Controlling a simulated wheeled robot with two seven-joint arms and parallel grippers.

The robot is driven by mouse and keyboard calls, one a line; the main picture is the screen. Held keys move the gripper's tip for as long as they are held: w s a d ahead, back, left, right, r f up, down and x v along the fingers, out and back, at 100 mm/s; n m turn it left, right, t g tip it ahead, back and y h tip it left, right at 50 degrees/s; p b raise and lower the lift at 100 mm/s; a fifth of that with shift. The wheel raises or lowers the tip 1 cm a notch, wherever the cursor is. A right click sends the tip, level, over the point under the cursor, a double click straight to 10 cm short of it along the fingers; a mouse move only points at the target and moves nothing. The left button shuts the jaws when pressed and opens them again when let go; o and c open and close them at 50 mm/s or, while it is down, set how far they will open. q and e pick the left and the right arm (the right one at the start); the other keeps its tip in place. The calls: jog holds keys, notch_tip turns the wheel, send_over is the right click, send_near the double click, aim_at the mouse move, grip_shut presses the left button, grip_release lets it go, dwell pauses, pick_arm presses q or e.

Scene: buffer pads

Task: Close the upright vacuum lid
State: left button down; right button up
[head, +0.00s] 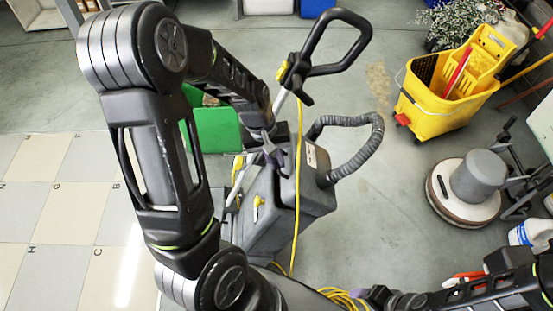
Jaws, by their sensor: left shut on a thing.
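The upright vacuum (268,222) is a dark grey box standing on the floor at the centre, with a ribbed grey hose (362,150) and a black loop handle behind it. Its lid (312,160) is the dark upper panel with a small label; its exact angle is hard to tell. My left gripper (272,153), with purple fingertips, is shut at the lid's upper left edge; the arm reaches over from the left and the contact is small in view. My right gripper (368,294) is low at the right, apart from the vacuum; its opening is unclear.
A yellow mop bucket (440,95) stands at the upper right, and a floor polisher (470,190) stands at the right. A green bin (215,125) is behind my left arm. A yellow cord (298,185) hangs over the vacuum. Pale floor tiles (65,215) at the left are clear.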

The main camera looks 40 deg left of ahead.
pick_arm(q)
jog(key=s+a+f+b, duration=0.4)
jog(key=a+f+b, duration=0.1)
jog(key=f+b, duration=0.2)
dwell(0.4)
jog(key=shift+s+f, duration=0.1)
jog(key=shift+s, duration=0.05)
jog(key=c, duration=1.7)
grip_release()
jog(key=shift+a, duration=0.15)
jog(key=shift+o, duration=1)
